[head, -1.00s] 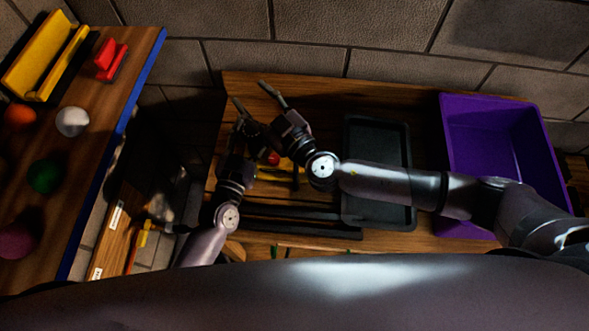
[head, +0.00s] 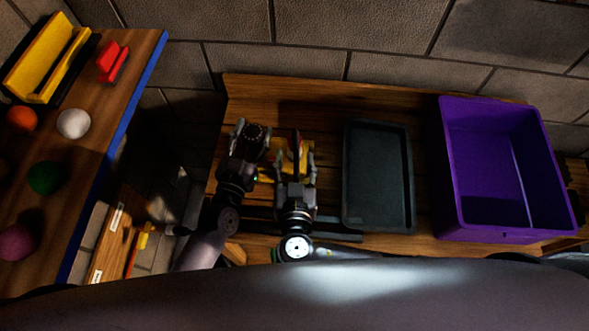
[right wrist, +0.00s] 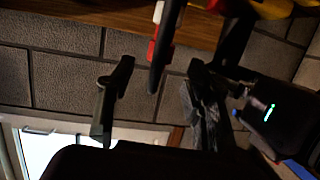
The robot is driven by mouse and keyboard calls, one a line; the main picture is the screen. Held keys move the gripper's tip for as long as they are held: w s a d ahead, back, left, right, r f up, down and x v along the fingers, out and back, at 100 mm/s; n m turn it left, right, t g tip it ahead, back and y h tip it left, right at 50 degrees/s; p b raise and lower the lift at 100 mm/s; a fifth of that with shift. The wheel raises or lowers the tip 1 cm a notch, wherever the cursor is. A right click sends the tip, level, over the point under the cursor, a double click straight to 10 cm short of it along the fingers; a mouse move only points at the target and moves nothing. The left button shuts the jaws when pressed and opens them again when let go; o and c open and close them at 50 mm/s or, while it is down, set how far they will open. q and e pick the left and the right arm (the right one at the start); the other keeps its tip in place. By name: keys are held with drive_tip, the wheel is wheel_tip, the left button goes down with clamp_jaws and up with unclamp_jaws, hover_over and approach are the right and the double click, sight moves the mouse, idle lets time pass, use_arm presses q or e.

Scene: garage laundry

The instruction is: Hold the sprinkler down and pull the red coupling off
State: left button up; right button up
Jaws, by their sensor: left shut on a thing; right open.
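The yellow sprinkler (head: 308,146) lies on the wooden bench, largely covered by my two grippers. Its yellow also shows at the top right of the right wrist view (right wrist: 272,7). My left gripper (head: 250,136) is shut at the sprinkler's left side; its grip point is hidden. My right gripper (head: 295,156) is open, with its fingers either side of a thin upright part. In the right wrist view that part shows the red coupling (right wrist: 166,38) with white and black pieces, lying between the open fingers (right wrist: 155,95). I cannot tell whether they touch it.
A black tray (head: 349,190) lies right of my right gripper, with a purple bin (head: 455,232) beyond it. A brick wall (head: 400,40) stands behind the bench. A shelf (head: 70,155) with coloured balls is at the left.

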sight(295, 146)
drive_tip(key=shift+x, duration=3.85)
drive_tip(key=shift+s, duration=0.1)
clamp_jaws()
